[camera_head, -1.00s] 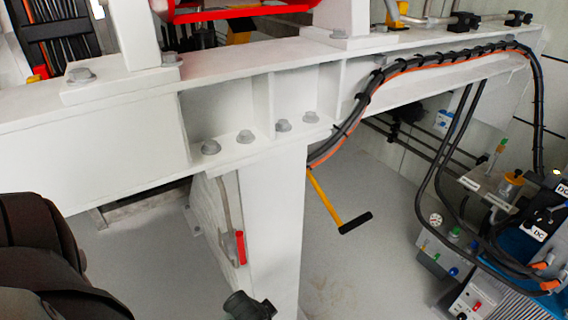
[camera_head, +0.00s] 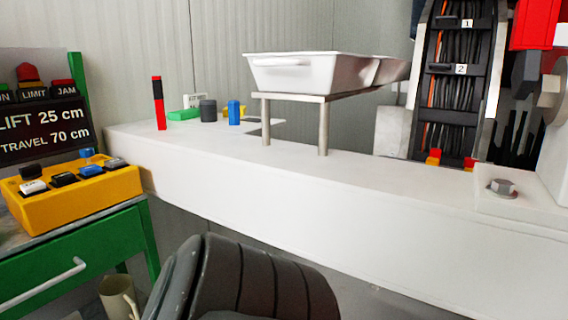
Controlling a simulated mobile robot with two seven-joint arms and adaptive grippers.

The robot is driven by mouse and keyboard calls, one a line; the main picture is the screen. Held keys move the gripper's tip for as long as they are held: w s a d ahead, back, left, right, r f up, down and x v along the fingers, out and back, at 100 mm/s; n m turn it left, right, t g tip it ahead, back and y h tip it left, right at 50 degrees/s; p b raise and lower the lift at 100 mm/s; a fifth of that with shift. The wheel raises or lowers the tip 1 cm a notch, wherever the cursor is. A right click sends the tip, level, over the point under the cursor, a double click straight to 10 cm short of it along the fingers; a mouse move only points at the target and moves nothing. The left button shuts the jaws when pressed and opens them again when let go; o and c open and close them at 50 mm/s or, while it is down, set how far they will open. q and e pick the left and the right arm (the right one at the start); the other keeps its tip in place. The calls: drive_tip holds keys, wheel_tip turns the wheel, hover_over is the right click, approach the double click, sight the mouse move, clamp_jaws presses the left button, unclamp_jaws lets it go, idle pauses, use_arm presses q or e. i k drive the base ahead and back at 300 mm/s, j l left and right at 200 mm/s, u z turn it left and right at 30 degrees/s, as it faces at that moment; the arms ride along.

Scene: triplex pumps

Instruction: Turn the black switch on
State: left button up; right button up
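A yellow box (camera_head: 90,197) with several small coloured switches on top sits on a green-framed bench at the left of the head view. A black switch (camera_head: 63,180) is near its front middle, between a white switch (camera_head: 33,187) and a blue switch (camera_head: 90,170). Another black knob (camera_head: 30,170) is behind the white one. Their on or off positions are too small to tell. Neither of my grippers is in view.
A dark sign (camera_head: 45,128) reading LIFT 25 cm and TRAVEL 70 cm stands behind the box. A long white beam (camera_head: 270,205) crosses the view, bearing a white tray (camera_head: 295,72) on a metal stand and small coloured items. A beige mug (camera_head: 118,298) is below the bench.

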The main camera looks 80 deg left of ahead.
sight(34, 172)
drive_tip(key=u, duration=3.75)
